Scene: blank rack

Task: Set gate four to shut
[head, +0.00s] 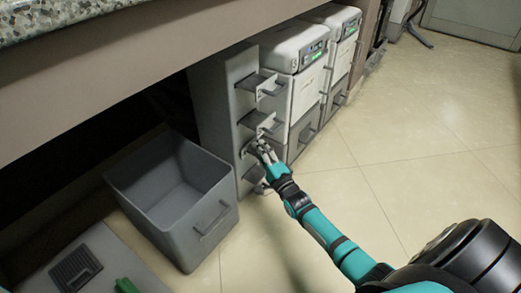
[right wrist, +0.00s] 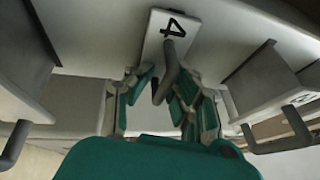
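The grey upright rack (head: 210,115) stands under the counter, with several flat gates with hook handles on its side. In the right wrist view, gate four (right wrist: 157,38) shows a white plate marked 4, turned in the picture. Its dark handle (right wrist: 168,62) lies between the fingers of my right gripper (right wrist: 162,85), which look closed in on both sides of it. In the head view, my right gripper (head: 263,150) is at the rack's lower half and hides most of that gate. Gate four appears close to the rack face; its neighbours stick out farther. My left gripper is not in view.
A gate with a hook (right wrist: 265,85) juts out at right in the wrist view, another (right wrist: 25,90) at left. An open grey bin (head: 209,228) stands left of my right arm. White machines (head: 297,48) stand behind the rack. The tiled floor at right is clear.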

